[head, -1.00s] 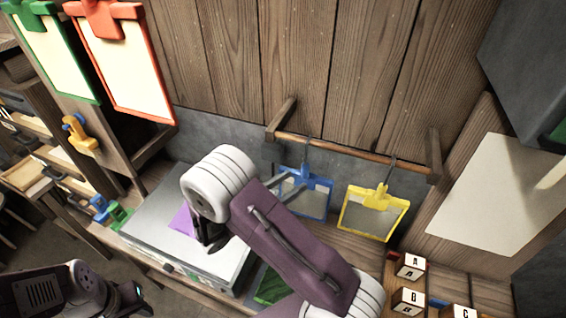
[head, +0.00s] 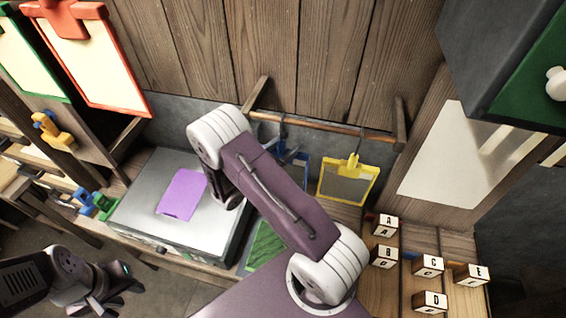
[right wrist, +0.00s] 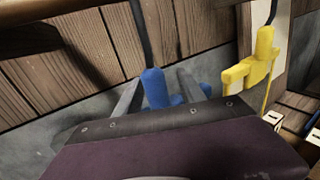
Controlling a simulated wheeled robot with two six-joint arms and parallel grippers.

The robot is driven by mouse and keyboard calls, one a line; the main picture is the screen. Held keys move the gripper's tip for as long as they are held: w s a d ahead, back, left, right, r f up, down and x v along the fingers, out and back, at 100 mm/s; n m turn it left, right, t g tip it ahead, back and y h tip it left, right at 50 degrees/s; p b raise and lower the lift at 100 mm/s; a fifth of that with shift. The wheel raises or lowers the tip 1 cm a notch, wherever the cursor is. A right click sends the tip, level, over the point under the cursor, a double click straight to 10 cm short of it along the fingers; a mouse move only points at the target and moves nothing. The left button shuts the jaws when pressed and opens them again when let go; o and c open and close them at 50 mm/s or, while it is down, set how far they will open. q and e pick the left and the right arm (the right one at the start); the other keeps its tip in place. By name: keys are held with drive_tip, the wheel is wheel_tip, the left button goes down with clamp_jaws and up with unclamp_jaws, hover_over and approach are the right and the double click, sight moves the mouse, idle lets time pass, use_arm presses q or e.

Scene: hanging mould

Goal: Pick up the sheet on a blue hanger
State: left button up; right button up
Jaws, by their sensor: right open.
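The blue hanger (head: 304,164) hangs from a wooden rail in the head view, with its sheet mostly hidden behind my right arm. In the right wrist view its blue clip (right wrist: 153,84) stands between the two grey fingers of my right gripper (right wrist: 160,79). These fingers are open, one on each side of the clip. I cannot tell whether they touch it. My wrist housing hides the sheet below the clip. My left gripper (head: 122,283) is low at the left in the head view, away from the hangers; its jaw opening is unclear.
A yellow hanger (head: 348,180) with a grey sheet hangs just to the right; it also shows in the right wrist view (right wrist: 250,70). A purple sheet (head: 182,195) lies on a silver box (head: 145,215). Lettered blocks (head: 384,258) stand lower right. A dark cabinet juts in upper right.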

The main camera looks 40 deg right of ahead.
clamp_jaws()
idle(1.4)
